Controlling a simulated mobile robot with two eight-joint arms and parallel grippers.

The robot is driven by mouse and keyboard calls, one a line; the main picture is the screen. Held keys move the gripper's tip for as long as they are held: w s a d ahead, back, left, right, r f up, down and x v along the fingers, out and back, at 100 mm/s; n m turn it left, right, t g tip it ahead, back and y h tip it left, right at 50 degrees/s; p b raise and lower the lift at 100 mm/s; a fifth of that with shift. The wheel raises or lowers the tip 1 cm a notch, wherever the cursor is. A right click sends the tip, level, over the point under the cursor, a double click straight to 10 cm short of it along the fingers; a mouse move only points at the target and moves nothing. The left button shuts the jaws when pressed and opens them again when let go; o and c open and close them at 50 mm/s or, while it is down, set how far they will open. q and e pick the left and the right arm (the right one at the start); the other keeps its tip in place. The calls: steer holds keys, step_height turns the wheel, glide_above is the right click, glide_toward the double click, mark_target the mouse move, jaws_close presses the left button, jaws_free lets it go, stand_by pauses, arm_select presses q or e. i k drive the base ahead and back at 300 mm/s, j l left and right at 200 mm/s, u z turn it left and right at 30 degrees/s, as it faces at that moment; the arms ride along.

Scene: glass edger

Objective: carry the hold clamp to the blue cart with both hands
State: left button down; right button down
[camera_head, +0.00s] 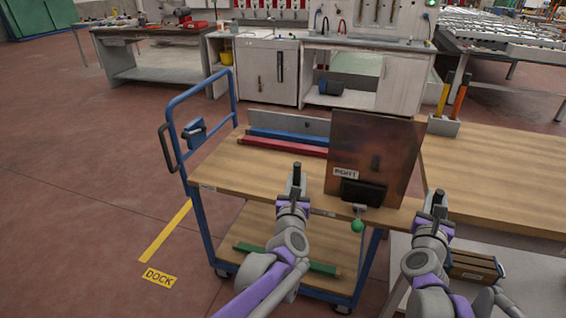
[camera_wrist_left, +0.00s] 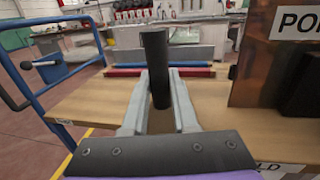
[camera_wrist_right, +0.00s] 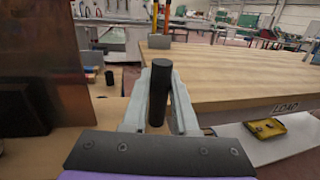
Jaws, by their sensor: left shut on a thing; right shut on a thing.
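My left gripper (camera_head: 297,182) is shut on an upright black handle (camera_wrist_left: 155,65), left of a brown panel. My right gripper (camera_head: 437,205) is shut on a similar black handle (camera_wrist_right: 159,93), right of that panel. The panel (camera_head: 372,140), which I take for the hold clamp, stands upright between the grippers. It has a white label, a black block (camera_head: 362,191) and a green knob (camera_head: 358,226) low at its front. How the handles join it cannot be seen. The blue cart (camera_head: 230,180) has a wooden top; the panel is over its right part, contact unclear.
Red and blue bars (camera_head: 285,146) lie at the cart's back. A wooden table (camera_head: 500,185) adjoins at right, with a grey holder (camera_head: 443,126) of yellow and orange handled tools. A green bar (camera_head: 300,262) lies on the lower shelf. The cart top's left part is clear.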

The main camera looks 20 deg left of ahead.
mark_target(284, 175)
steer(key=k+j, duration=0.1)
steer(key=j, duration=0.35)
steer(key=k+j, duration=0.15)
steer(key=j, duration=0.35)
steer(key=k+j, duration=0.1)
steer(key=j, duration=0.35)
